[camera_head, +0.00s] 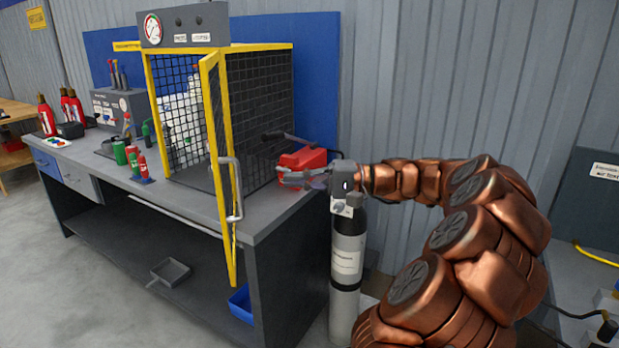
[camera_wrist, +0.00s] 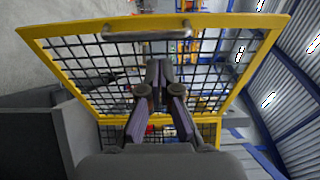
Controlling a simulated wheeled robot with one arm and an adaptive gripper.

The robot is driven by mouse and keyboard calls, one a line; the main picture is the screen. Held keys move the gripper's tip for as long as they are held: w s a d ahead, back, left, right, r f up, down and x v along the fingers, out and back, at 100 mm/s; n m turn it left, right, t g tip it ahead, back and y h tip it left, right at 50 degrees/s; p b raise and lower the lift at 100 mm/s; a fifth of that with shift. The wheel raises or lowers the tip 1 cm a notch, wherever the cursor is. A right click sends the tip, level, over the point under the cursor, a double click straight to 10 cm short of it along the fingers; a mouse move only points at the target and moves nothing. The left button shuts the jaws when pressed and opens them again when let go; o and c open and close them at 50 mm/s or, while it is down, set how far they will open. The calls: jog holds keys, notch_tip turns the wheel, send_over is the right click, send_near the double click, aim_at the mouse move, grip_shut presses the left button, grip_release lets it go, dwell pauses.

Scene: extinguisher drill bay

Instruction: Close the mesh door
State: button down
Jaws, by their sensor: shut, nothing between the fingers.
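The mesh door (camera_head: 219,170) has a yellow frame and dark mesh. It stands open, swung out past the bench's front edge and seen nearly edge-on in the head view. Its grey bar handle (camera_head: 238,190) is on the near part. My gripper (camera_head: 280,175) is to the right of the door, apart from the handle, with its fingers pointing left. In the wrist view the door's mesh (camera_wrist: 90,60) fills the area ahead, with the handle (camera_wrist: 147,35) at the top. My shut, empty fingers (camera_wrist: 160,65) overlap the mesh; contact is unclear.
The mesh cage (camera_head: 268,46) stands on the grey workbench (camera_head: 275,215). A red object (camera_head: 303,159) sits at the bench's right end, just behind my gripper. A grey cylinder (camera_head: 346,265) stands beside the bench below my wrist. Floor is clear at the front left.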

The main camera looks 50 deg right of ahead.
jog(key=p+x, duration=0.1)
jog(key=x, duration=0.7)
jog(key=shift+a+p, duration=0.15)
jog(key=shift+p, duration=0.15)
jog(key=shift+w, duration=0.15)
jog(key=shift+a, duration=0.1)
